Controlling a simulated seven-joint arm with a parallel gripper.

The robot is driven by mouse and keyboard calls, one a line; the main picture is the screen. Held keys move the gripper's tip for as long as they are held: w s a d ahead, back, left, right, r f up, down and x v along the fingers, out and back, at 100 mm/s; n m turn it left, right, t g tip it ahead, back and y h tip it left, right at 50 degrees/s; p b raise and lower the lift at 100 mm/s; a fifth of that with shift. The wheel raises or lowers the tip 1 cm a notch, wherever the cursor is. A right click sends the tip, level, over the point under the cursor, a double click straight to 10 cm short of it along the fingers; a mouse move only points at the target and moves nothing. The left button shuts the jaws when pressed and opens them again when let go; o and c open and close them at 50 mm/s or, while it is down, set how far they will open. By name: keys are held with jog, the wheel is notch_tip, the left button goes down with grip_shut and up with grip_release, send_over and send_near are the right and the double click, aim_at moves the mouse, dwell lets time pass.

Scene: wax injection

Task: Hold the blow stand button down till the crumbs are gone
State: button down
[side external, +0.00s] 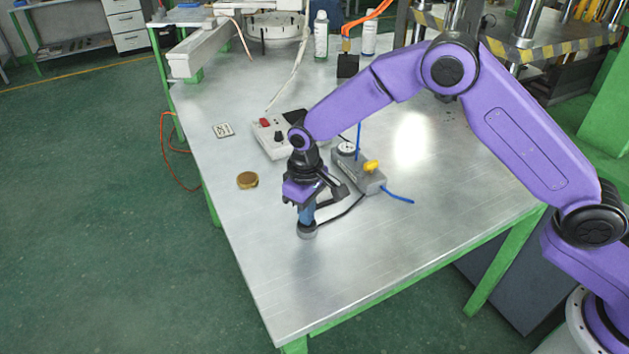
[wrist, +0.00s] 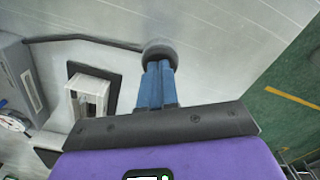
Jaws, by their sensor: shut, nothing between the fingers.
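A round dark grey button piece (side external: 307,231) sits on the metal table, joined by a dark hose or cable to a grey box with a gauge (side external: 357,172) and a yellow knob. My gripper (side external: 306,222) points down at the button piece with its blue fingers shut together and nothing between them. In the wrist view the fingertips (wrist: 159,66) meet the button piece (wrist: 160,50); whether they press it down I cannot tell. A black plate with a pale open-framed part (wrist: 90,98) lies left of the fingers. I cannot make out crumbs.
A pale box with a red switch (side external: 265,123) stands behind my gripper. A brass disc (side external: 248,180) and a small patterned plate (side external: 223,130) lie to the left. A blue hose (side external: 398,196) leaves the grey box. The table's front is clear.

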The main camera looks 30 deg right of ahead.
dwell(0.4)
jog(key=shift+r, duration=2.65)
jog(key=shift+s+r, duration=0.1)
jog(key=shift+r, duration=0.05)
jog(key=s+d+r+n, duration=0.2)
jog(key=s+d+r, duration=0.3)
jog(key=s, duration=0.3)
jog(key=s+d+r+n, duration=0.1)
jog(key=s+d+r, duration=0.3)
jog(key=s, duration=0.5)
jog(key=s+d+r+n, duration=0.1)
jog(key=s+d+n, duration=0.2)
jog(key=s+d, duration=1.1)
jog(key=shift+s+n, duration=0.3)
jog(key=shift+s, duration=0.95)
